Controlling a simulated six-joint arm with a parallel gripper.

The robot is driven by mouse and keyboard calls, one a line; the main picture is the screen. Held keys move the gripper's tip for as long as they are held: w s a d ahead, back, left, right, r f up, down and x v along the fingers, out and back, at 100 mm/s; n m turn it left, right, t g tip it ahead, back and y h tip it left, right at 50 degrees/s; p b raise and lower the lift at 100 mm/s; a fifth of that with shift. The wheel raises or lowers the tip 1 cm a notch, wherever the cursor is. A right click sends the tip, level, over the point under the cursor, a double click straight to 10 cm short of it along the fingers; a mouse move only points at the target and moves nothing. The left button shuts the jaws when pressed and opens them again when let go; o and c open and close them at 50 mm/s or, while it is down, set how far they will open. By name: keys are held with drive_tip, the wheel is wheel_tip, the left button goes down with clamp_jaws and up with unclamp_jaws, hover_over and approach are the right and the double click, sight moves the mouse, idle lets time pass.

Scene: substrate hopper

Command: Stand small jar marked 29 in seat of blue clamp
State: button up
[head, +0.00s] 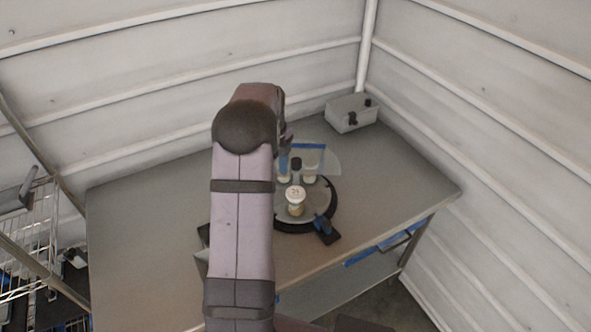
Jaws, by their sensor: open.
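A small jar (295,207) with a white lid stands on the round turntable (318,207). Its lid carries a dark mark too small to read surely, so I cannot tell whether it is 29. My gripper (286,138) shows only in part beyond my arm, above the far left side of the turntable. It is open, and its fingertips cannot be made out clearly.
More pale jars (310,174) stand at the back of the turntable, near a dark post (296,164) and a clear panel (318,158) with a blue strip. A grey box (351,113) stands at the table's far corner. The grey table (400,180) is clear at right.

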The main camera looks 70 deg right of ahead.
sight(296, 192)
drive_tip(key=s+d+m, duration=0.2)
drive_tip(key=s, duration=0.1)
drive_tip(key=s+d+m, duration=0.1)
drive_tip(key=s, duration=0.1)
drive_tip(key=shift+s+f+m, duration=0.15)
drive_tip(key=shift+f+m, duration=0.05)
drive_tip(key=shift+m, duration=0.1)
drive_tip(key=shift+f+b, duration=2.95)
drive_tip(key=shift+f, duration=1.6)
drive_tip(key=c, duration=0.8)
drive_tip(key=shift+r, duration=0.1)
drive_tip(key=shift+r+p, duration=1.95)
drive_tip(key=shift+r, duration=0.55)
